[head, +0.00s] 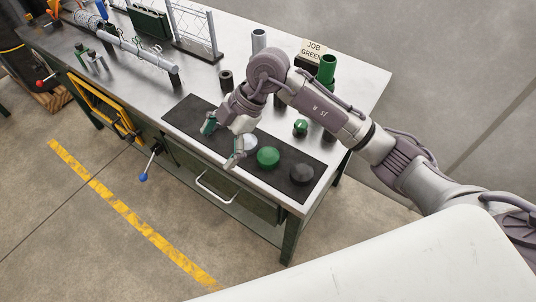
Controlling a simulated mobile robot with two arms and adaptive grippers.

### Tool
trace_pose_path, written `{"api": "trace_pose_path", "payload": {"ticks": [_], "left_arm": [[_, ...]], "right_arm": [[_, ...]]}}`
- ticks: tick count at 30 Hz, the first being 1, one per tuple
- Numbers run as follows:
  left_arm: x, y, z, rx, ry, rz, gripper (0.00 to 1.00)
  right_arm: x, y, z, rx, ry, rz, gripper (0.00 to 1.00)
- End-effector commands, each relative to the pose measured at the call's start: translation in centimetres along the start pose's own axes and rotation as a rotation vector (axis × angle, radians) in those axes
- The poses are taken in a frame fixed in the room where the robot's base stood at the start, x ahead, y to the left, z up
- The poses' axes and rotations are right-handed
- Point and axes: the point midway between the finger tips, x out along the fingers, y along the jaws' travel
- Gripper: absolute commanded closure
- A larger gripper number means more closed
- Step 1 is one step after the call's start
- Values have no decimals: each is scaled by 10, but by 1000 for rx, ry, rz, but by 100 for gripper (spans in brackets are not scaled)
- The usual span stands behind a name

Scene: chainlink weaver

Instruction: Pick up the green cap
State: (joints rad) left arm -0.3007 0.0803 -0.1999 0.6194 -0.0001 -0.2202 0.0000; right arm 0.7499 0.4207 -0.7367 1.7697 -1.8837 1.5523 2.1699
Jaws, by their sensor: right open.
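The green cap (268,157) is a round domed piece on the black mat (195,108) along the bench's front edge. It lies between a pale silver cap (250,141) on its left and a black cap (302,172) on its right. My right gripper (220,146) is open and empty above the mat, left of the green cap. Its nearer finger is close to the silver cap and partly covers it. I cannot tell its exact height above the mat. My left gripper is out of view.
A small green knob-like piece (300,127) stands behind the mat. A green tube (327,68) and a sign reading JOB GREEN (313,50) are at the back right. A dark cylinder (226,80) stands behind my gripper. A drawer handle (216,188) juts from the bench front.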

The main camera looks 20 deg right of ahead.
Motion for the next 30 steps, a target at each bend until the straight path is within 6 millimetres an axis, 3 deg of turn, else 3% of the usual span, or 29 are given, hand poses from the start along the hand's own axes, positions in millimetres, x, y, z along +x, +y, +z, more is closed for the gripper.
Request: {"api": "trace_pose_path", "payload": {"ticks": [1,3,6,10,21,30], "left_arm": [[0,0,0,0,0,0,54],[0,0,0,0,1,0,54],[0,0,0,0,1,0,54],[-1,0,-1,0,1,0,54],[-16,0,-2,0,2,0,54],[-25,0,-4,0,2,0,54]], "right_arm": [[-14,3,30,73,-157,-29,4],[-34,3,64,180,-339,-55,4],[-60,1,93,297,-513,-64,4],[-72,-2,110,368,-606,-65,4],[-19,-14,145,372,-610,-69,4],[1,-18,158,370,-608,-68,4]]}}
